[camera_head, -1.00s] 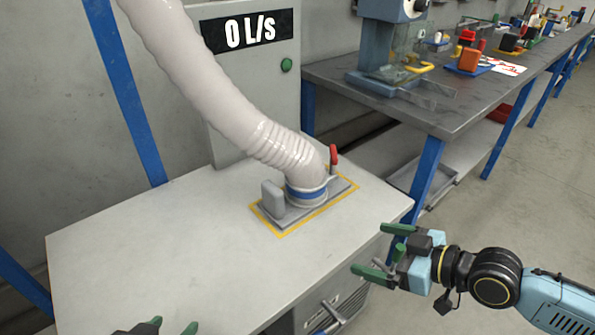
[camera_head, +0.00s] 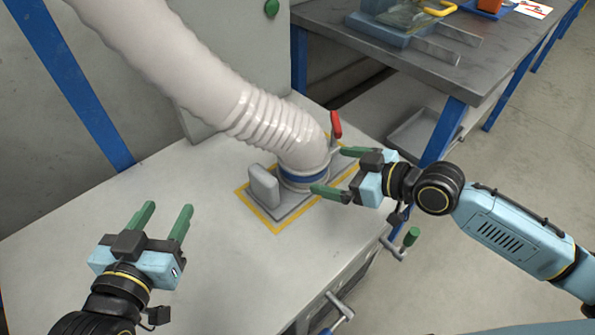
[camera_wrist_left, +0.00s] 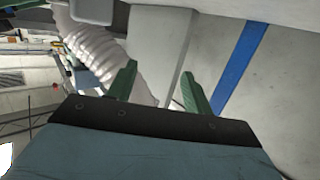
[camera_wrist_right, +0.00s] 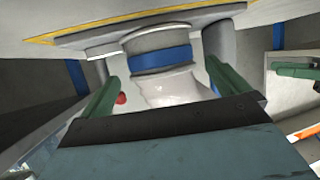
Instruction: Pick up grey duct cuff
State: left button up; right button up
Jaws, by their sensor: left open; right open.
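The grey duct cuff (camera_head: 304,183) with a blue band is at the lower end of a pale ribbed hose, on a grey base plate on the workbench. In the right wrist view the cuff (camera_wrist_right: 160,40) and its blue band lie between and beyond the fingers. My right gripper (camera_head: 328,170) is open beside the cuff on its right, fingers pointing at it; I cannot tell whether they touch it. My left gripper (camera_head: 168,207) is open and empty over the left part of the bench. In the left wrist view the hose (camera_wrist_left: 95,50) shows left of its fingers.
The base plate (camera_head: 290,212) has a yellow outline and a grey upright block (camera_head: 264,186). A red-handled lever (camera_head: 336,124) stands behind the cuff. A dark-topped table (camera_head: 480,70) stands at the back right. The left of the white bench (camera_head: 60,250) is clear.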

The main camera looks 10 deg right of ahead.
aim_at(312, 163)
jog(key=shift+b+x, duration=0.35)
jog(key=shift+x, duration=0.75)
jog(key=b+x, duration=0.2)
jog(key=x, duration=0.2)
jog(key=shift+d, duration=0.1)
jog(key=shift+w+a+f+b, duration=0.15)
jog(key=shift+w+a+b, duration=0.15)
jog(key=shift+w+a, duration=0.05)
pick_arm(q)
notch_tip(312, 163, up, 11)
jog(key=s+d+t+h, duration=0.1)
jog(key=t+h, duration=0.2)
jog(key=t, duration=0.5)
jog(key=shift+s+d, duration=0.2)
jog(key=shift+s, duration=0.15)
pick_arm(e)
jog(key=c, duration=0.7)
jog(key=shift+c, duration=0.6)
pick_arm(q)
jog(key=shift+w, duration=0.1)
pick_arm(e)
jog(key=shift+r, duration=0.2)
